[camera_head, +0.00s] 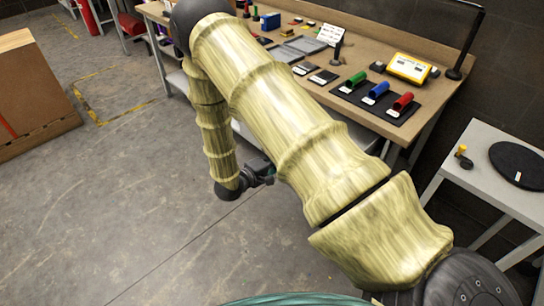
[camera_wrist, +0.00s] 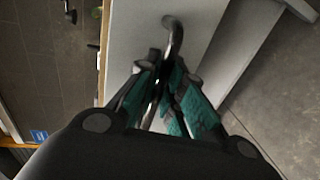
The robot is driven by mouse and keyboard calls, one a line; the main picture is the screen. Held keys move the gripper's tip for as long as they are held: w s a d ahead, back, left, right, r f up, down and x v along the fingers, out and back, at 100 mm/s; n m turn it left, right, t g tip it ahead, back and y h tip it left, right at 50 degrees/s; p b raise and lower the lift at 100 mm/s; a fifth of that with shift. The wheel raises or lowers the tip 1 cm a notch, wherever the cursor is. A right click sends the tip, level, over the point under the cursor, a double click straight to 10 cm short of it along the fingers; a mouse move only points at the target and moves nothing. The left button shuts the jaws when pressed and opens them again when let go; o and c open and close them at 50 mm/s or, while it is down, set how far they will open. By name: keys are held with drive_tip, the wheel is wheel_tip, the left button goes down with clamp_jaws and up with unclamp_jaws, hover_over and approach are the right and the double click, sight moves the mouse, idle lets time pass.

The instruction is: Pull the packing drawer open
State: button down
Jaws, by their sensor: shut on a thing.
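My gripper (camera_wrist: 165,88) has its teal-padded fingers closed around a dark, curved bar handle (camera_wrist: 172,34) in the wrist view. The handle stands on a pale grey panel (camera_wrist: 132,35), which looks like the front of the packing drawer. In the head view my gripper (camera_head: 262,175) shows only in part beside the workbench, low under its top. My arm covers most of the bench front there, so the drawer and its handle are hidden. I cannot tell how far the drawer stands out.
The brown-topped workbench (camera_head: 455,42) carries red, blue and green holders, a yellow device (camera_head: 409,68) and a tablet stand. A white side table (camera_head: 478,150) holds a black disc at right. A brown crate (camera_head: 30,85) stands at left. The grey floor between is clear.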

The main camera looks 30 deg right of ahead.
idle(0.3)
drive_tip(key=c, duration=1.5)
unclamp_jaws()
drive_tip(key=shift+a, duration=0.1)
drive_tip(key=v, duration=1.2)
